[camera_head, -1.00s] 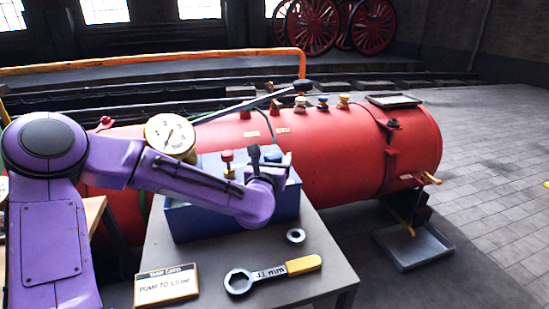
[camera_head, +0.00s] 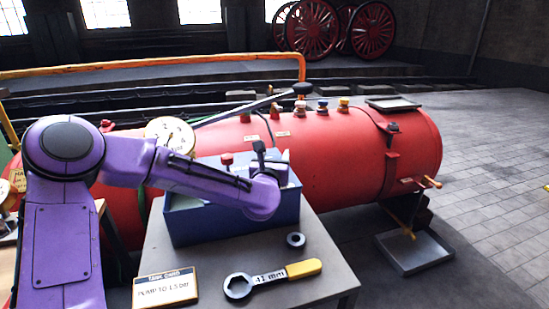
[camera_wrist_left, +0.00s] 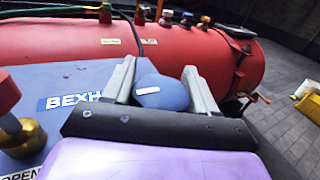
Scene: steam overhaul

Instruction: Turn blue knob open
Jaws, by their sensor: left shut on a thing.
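The blue knob (camera_wrist_left: 160,97) is a rounded block with a small white mark on top, seen in the left wrist view. My left gripper (camera_wrist_left: 159,68) has one grey finger on each side of it and is shut on it. In the head view the left gripper (camera_head: 272,162) is over the right part of the blue box (camera_head: 235,219), and the wrist hides the knob there. A red knob (camera_wrist_left: 8,95) on a brass stem stands at the left, beside a partly cut-off "OPEN" label (camera_wrist_left: 20,174). My right gripper is not in view.
The red boiler (camera_head: 345,155) lies behind the box, with several small valves on top. A gauge (camera_head: 172,135) stands behind my forearm. A wrench (camera_head: 272,278), a ring (camera_head: 296,240) and a task card (camera_head: 166,287) lie on the grey table (camera_head: 325,262).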

